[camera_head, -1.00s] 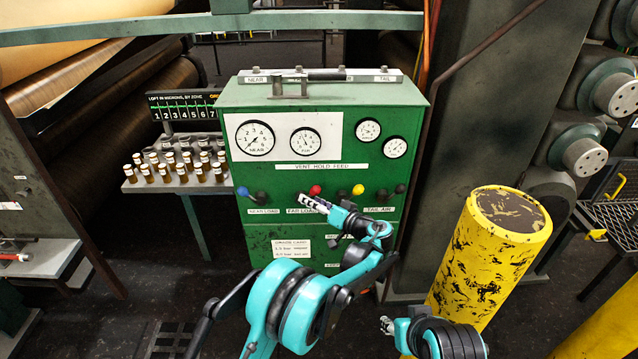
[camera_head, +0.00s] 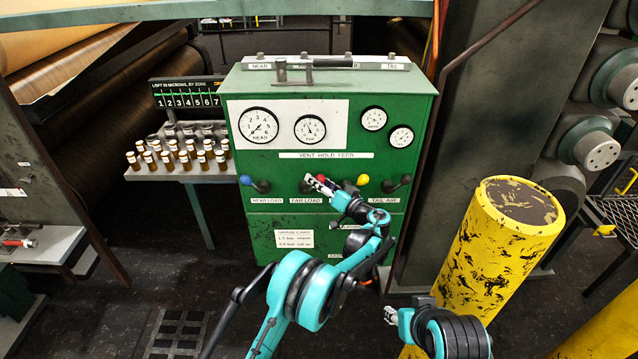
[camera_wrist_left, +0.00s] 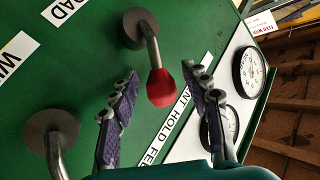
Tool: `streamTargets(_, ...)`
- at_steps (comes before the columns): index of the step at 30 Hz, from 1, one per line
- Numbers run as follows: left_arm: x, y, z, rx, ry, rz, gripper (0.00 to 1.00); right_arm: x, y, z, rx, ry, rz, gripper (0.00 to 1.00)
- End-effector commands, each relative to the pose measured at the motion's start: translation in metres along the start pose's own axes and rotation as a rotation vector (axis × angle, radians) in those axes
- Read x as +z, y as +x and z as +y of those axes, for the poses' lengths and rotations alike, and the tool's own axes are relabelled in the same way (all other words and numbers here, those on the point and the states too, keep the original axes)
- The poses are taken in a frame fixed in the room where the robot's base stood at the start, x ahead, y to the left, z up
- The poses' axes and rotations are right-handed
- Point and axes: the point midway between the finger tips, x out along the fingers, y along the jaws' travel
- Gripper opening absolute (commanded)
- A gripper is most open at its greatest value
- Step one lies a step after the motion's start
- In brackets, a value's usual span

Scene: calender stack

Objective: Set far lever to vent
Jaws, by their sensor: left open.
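The green control panel (camera_head: 240,110) carries a row of levers below a "VENT HOLD FEED" plate (camera_head: 330,155). The far lever has a red knob (camera_head: 322,178), above the "FAR LOAD" label (camera_head: 306,200); my left gripper (camera_head: 314,184) partly hides it. In the left wrist view the red knob (camera_wrist_left: 161,88) is between the spread fingers of my left gripper (camera_wrist_left: 160,82), with a gap on each side. Its stalk runs from a round grey boss (camera_wrist_left: 140,27) toward the plate. My right gripper (camera_head: 389,315) is low, away from the panel; its jaw state is unclear.
The blue-knobbed near lever (camera_head: 247,181) stands left of the red one, and yellow-knobbed (camera_head: 362,180) and black (camera_head: 404,181) levers stand right. A yellow post (camera_head: 495,260) is right of the panel. Several small bottles (camera_head: 180,155) stand on a shelf at left.

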Motion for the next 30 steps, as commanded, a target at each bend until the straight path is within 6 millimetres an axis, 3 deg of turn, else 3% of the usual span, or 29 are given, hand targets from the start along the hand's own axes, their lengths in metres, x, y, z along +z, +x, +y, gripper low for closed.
streamTargets(5,0.0,0.0,0.0,0.001,0.0,0.0,0.47,0.0,0.0,0.0,0.0,0.0,0.0,0.4)
streamTargets(11,0.0,0.0,0.0,0.001,0.0,0.0,0.0,0.0,0.0,0.0,0.0,0.0,0.0,0.4)
streamTargets(23,-0.002,0.001,-0.003,0.015,-0.029,-0.023,0.0,-0.003,-0.004,0.0,0.0,0.0,0.0,0.4)
streamTargets(30,-0.005,0.007,-0.012,0.064,-0.133,-0.1,0.0,-0.01,-0.014,0.0,0.0,0.0,0.0,0.4)
